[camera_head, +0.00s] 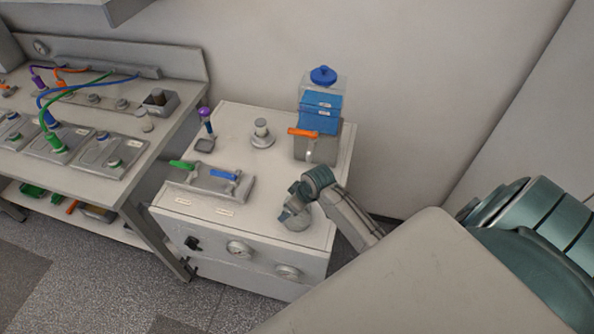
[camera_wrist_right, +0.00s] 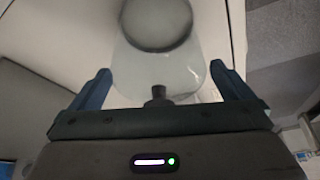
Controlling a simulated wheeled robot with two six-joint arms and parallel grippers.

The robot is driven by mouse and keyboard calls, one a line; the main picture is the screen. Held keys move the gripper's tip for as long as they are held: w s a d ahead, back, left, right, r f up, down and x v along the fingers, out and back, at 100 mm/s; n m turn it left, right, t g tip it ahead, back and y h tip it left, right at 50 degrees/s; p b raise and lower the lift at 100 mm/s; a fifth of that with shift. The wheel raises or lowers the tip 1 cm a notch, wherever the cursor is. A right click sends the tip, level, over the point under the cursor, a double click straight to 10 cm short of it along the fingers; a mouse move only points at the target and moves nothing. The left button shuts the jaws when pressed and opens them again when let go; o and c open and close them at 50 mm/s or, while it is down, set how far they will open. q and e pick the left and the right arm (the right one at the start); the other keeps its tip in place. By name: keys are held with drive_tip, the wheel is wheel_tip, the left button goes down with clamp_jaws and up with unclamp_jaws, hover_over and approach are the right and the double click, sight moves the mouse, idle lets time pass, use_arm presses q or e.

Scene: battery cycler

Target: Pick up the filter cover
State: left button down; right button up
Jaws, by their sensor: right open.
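My right gripper (camera_head: 297,210) is over the front right part of the white cabinet top. In the right wrist view, the right gripper (camera_wrist_right: 164,84) is open, with one finger on each side of a pale, translucent rounded piece (camera_wrist_right: 165,72). This piece looks like the filter cover. A small dark knob sticks out of its near side, and a darker round part shows at its far end. I cannot tell whether the fingers touch it. In the head view the gripper and wrist hide most of that spot. My left gripper is not in view.
The white cabinet (camera_head: 265,185) also carries a blue canister (camera_head: 320,112) with an orange handle, a round metal fitting (camera_head: 262,134), a purple-topped post (camera_head: 205,128) and a plate with green and blue levers (camera_head: 210,182). A bench with colored cables (camera_head: 85,100) stands left.

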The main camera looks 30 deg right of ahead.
drive_tip(key=shift+c, duration=0.4)
drive_tip(key=c, duration=0.7)
drive_tip(key=shift+r, duration=0.1)
